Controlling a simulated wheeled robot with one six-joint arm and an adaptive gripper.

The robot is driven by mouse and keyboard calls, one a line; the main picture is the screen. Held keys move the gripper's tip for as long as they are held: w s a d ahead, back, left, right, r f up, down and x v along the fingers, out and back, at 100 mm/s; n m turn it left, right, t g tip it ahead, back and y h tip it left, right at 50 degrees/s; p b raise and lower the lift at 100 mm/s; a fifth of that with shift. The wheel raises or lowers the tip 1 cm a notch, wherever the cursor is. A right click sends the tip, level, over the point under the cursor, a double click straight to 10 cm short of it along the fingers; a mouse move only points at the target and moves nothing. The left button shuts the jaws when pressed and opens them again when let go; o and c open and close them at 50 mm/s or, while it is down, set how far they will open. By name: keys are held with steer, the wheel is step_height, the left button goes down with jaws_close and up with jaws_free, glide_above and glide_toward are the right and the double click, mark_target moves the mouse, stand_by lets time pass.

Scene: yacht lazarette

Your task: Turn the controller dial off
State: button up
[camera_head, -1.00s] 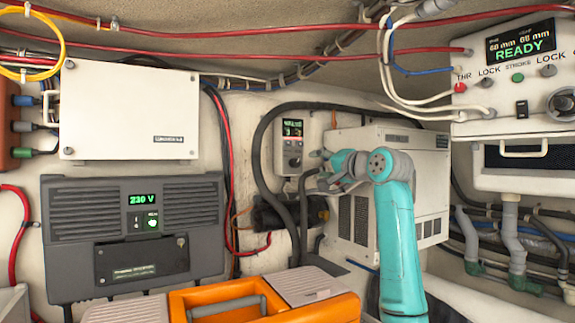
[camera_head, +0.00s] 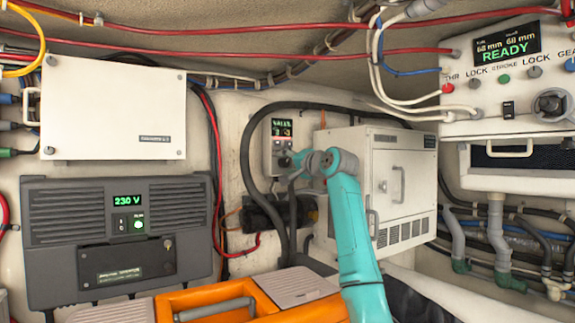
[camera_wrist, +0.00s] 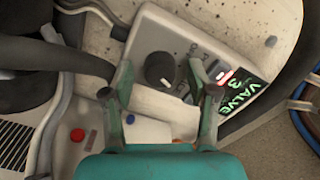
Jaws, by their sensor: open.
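The valve controller (camera_head: 278,128) is a small pale wall box with a lit display. It also shows tilted in the wrist view (camera_wrist: 150,45), where the display (camera_wrist: 240,92) reads "VALVE 3". Its round black dial (camera_wrist: 160,68) has a pale mark on the rim. My gripper (camera_wrist: 161,72) is open, with one finger to each side of the dial; I cannot tell whether either touches it. In the head view my gripper (camera_head: 297,165) is in front of the controller's lower part and partly hides it.
A pale cabinet with a door (camera_head: 400,185) stands close to the right of my arm. A thick black hose (camera_head: 247,150) loops around the controller. An orange toolbox (camera_head: 240,300) is below. A grey inverter (camera_head: 125,235) and a "READY" control panel (camera_head: 508,75) flank the scene.

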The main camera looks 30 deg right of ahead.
jaws_close()
stand_by(0.3)
steer(key=shift+n, duration=0.3)
steer(key=n, duration=0.3)
steer(key=shift+n, duration=0.3)
steer(key=n, duration=0.4)
steer(key=shift+n, duration=0.3)
steer(key=n, duration=0.9)
